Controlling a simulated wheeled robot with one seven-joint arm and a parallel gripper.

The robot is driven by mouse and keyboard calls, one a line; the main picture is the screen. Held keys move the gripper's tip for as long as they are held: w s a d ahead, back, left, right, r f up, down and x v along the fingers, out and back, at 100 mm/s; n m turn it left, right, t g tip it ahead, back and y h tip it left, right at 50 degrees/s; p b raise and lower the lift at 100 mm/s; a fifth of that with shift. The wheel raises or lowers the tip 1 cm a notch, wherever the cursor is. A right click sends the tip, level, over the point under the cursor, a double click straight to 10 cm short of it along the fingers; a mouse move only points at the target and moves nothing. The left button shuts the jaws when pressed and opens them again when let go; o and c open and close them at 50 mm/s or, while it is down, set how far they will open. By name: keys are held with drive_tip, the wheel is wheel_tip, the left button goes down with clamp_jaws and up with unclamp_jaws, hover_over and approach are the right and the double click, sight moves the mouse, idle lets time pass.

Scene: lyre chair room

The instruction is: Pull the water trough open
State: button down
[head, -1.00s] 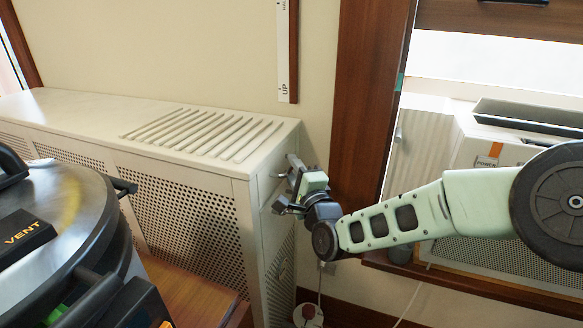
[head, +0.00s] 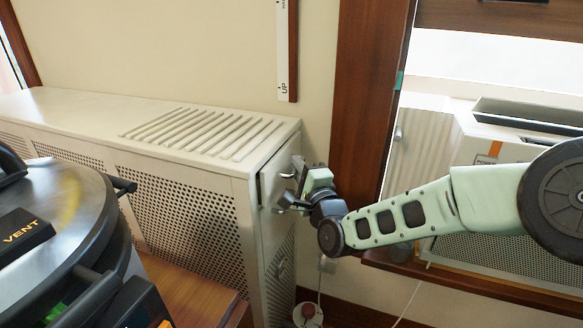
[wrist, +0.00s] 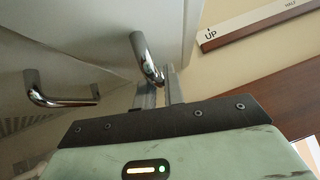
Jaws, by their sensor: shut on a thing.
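The water trough (head: 275,172) is a pale panel with a chrome handle, high on the right end of the cream radiator cabinet. Its front stands out a little from the cabinet end. My gripper (head: 292,190) is at this front, shut on the handle. In the wrist view the curved chrome handle (wrist: 146,58) runs down between the two fingers of my gripper (wrist: 160,85). The trough's inside is hidden.
A second chrome handle (wrist: 60,97) shows at the left in the wrist view. The cream cabinet (head: 195,170) has slots on top. A dark round-lidded appliance (head: 60,215) stands at left. A wooden post (head: 365,90) and sill are close on the right.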

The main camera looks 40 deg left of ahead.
drive_tip(key=w+d+b, duration=0.1)
drive_tip(key=w+d, duration=0.3)
drive_tip(key=d, duration=1.2)
drive_tip(key=shift+d, duration=0.15)
drive_tip(key=c, duration=1.5)
unclamp_jaws()
drive_tip(key=b+v, duration=0.1)
drive_tip(key=v, duration=1.6)
drive_tip(key=shift+d, duration=0.2)
drive_tip(key=shift+f, duration=0.1)
drive_tip(key=shift+s, duration=0.1)
